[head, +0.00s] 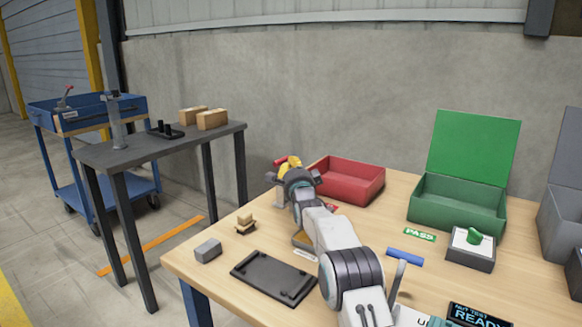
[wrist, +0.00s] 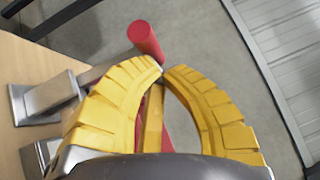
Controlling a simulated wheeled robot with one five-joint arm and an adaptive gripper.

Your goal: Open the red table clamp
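The red table clamp has a thick red rod-shaped handle (wrist: 146,38) in the wrist view, running behind my fingertips. More red shows between my fingers. Grey metal clamp parts (wrist: 48,96) lie to the left at the wooden table's edge. In the head view a red end (head: 280,161) shows at the table's far left edge, beside my yellow fingers. My gripper (wrist: 164,70) is at the handle, its two curved yellow fingers arching together with tips nearly meeting. Whether they press on the handle is hidden. My arm covers much of the clamp in the head view.
On the table are a red bin (head: 350,180), a green open-lidded box (head: 456,203), a black tray (head: 272,278), a grey block (head: 208,250) and a blue cylinder (head: 405,257). A dark side table (head: 150,148) stands left across a floor gap. A concrete wall is behind.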

